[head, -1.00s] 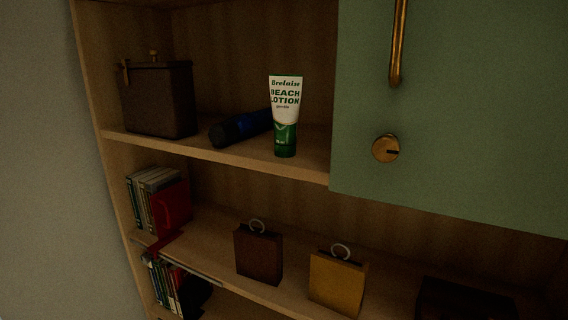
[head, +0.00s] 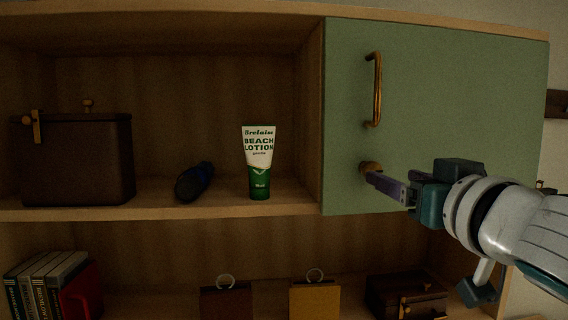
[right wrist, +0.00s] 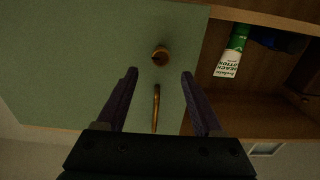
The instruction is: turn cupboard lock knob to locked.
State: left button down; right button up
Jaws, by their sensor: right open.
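The brass lock knob (head: 368,167) sits low near the left edge of the green cupboard door (head: 450,90), below a brass bar handle (head: 375,90). The door is shut. My right gripper (head: 374,180) reaches in from the right, its fingers at the knob in the head view and partly covering it. In the right wrist view the picture is upside down; the open fingers (right wrist: 160,74) straddle the line to the knob (right wrist: 160,56), which lies just beyond their tips with nothing held. The knob's slot direction is hard to read now. My left gripper is not in view.
Left of the door, an open shelf holds a beach lotion tube (head: 259,165), a dark blue cylinder (head: 195,181) and a dark brown box (head: 78,160). Books (head: 45,285) and small boxes stand on the shelf below. The door front around the handle is clear.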

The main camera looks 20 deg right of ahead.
aim_at(374, 169)
jog(key=p+x, duration=0.1)
jog(key=x, duration=0.4)
jog(key=shift+r, duration=0.1)
jog(key=shift+w+d+p, duration=0.1)
jog(key=shift+w+p, duration=0.25)
jog(key=shift+w, duration=0.2)
jog(key=c, duration=0.8)
grip_shut()
